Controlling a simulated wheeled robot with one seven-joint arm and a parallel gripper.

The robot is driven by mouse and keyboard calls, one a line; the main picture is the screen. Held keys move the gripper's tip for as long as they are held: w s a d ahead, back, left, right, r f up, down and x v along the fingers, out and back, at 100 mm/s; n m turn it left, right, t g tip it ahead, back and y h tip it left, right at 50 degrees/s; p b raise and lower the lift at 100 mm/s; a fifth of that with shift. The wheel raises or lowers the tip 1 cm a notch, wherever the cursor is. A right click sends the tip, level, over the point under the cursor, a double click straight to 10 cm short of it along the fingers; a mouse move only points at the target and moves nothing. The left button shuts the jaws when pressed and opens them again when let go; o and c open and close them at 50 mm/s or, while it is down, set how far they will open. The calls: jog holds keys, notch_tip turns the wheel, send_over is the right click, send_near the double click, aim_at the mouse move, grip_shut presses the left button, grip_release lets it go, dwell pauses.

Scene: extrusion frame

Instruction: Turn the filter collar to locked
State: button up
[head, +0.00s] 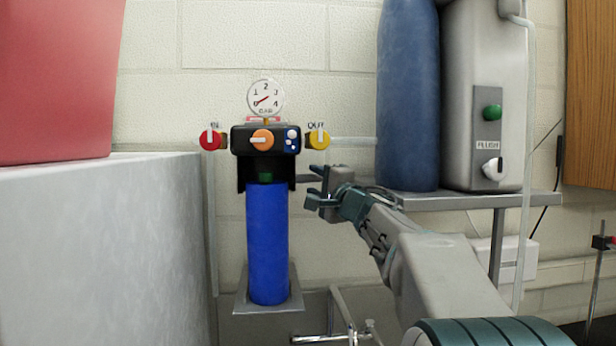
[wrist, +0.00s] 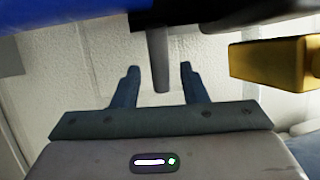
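The filter is an upright blue canister (head: 267,240) under a black head (head: 240,139). A green mark (head: 265,177) shows at the dark collar between them. A short grey handle (head: 304,178) sticks out to the right from the collar. My gripper (head: 316,187) is just right of it, fingers pointing left at the handle. In the wrist view my open gripper (wrist: 160,78) has one finger on each side of the grey handle (wrist: 160,60), with gaps on both sides. The collar's lock marking is too small to read.
A red knob (head: 210,140), an orange knob (head: 262,139) and a yellow knob (head: 319,139) sit around the head, below a gauge (head: 265,98). A grey shelf (head: 460,200) carries a blue tank (head: 407,100) at right. A pale block (head: 100,250) fills the left.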

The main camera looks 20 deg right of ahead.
aim_at(312, 180)
jog(key=shift+x, duration=1.55)
grip_shut()
